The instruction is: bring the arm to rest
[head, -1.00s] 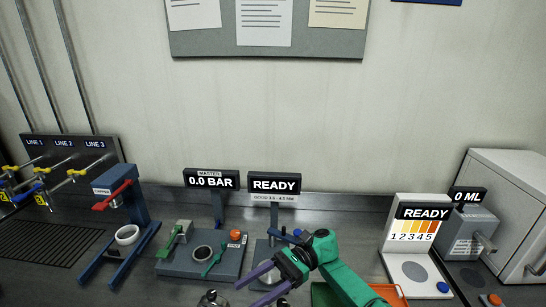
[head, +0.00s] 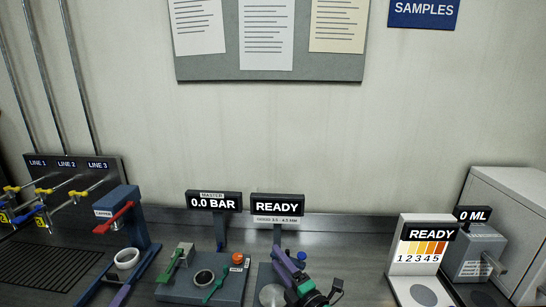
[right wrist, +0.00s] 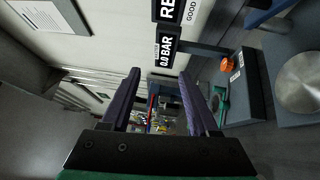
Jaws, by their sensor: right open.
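My right gripper (head: 277,256) is low in the head view, in front of the READY display. Its purple fingers point up and away, and its green and black wrist is cut by the bottom edge. In the right wrist view the two purple fingers (right wrist: 159,76) stand apart with nothing between them, so it is open and empty. It looks clear of the bench, though the head view does not show the exact gap. My left gripper is in neither current view.
A READY display (head: 277,205) and a 0.0 BAR display (head: 214,202) stand behind. A grey block with a green handle (head: 217,283) is left of the gripper. A blue stand with a red lever (head: 123,218) is further left. A colour-scale unit (head: 421,253) stands right.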

